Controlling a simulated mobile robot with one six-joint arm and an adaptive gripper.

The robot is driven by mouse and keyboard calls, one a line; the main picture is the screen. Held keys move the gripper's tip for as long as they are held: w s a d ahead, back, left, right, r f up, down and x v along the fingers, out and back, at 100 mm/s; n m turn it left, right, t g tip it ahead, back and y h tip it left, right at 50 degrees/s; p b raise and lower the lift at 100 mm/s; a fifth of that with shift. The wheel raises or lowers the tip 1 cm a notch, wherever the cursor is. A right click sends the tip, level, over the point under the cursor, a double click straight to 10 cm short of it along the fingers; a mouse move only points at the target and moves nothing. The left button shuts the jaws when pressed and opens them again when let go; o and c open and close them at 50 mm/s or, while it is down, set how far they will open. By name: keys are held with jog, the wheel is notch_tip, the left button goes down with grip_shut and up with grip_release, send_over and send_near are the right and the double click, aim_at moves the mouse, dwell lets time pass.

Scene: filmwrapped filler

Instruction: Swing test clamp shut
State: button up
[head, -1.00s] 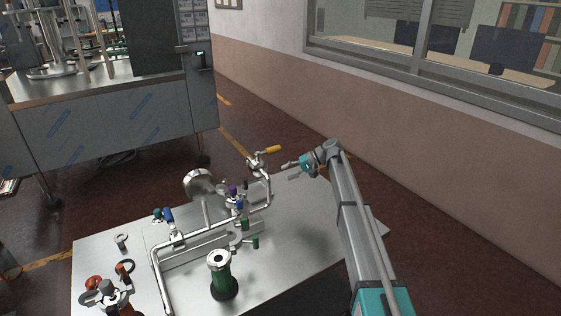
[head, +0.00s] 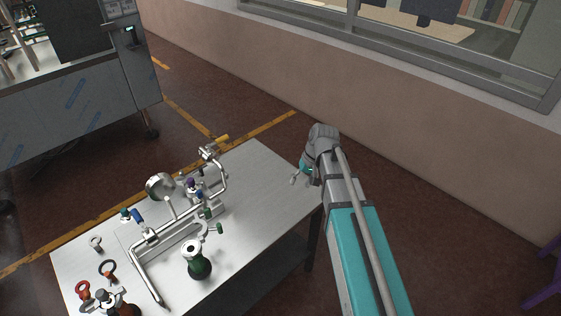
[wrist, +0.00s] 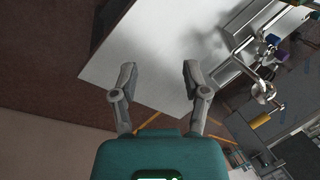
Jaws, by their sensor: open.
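A steel pipe assembly stands on the table. At its far end is a steel fitting (head: 208,152) with a yellow handle (head: 218,140); I cannot tell for sure which part is the test clamp. In the wrist view the yellow handle (wrist: 260,121) and the round steel fitting (wrist: 264,90) show at the right, beside the jaws and apart from them. My gripper (wrist: 159,78) is open and empty, with its two fingers spread over the table edge. In the head view my gripper (head: 294,179) is right of the pipe assembly, near the table's right edge, partly hidden by my arm.
The steel table (head: 262,190) is bare on its right side. A round gauge-like disc (head: 160,187), blue, purple and green fittings and a green bottle (head: 200,263) crowd the pipes. Rings and a brown bottle (head: 124,309) are at front left. A wall (head: 330,95) runs behind.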

jog(key=s+d+r+h+p, duration=0.3)
jog(key=s+d+r+p, duration=0.3)
jog(key=s+d, duration=0.3)
jog(key=s+r, duration=0.1)
jog(key=s, duration=0.1)
jog(key=shift+s+r+m+h+p, duration=0.2)
jog(key=shift+s+m+h+p, duration=0.1)
jog(key=shift+s+m+p, duration=0.1)
jog(key=shift+w, duration=0.1)
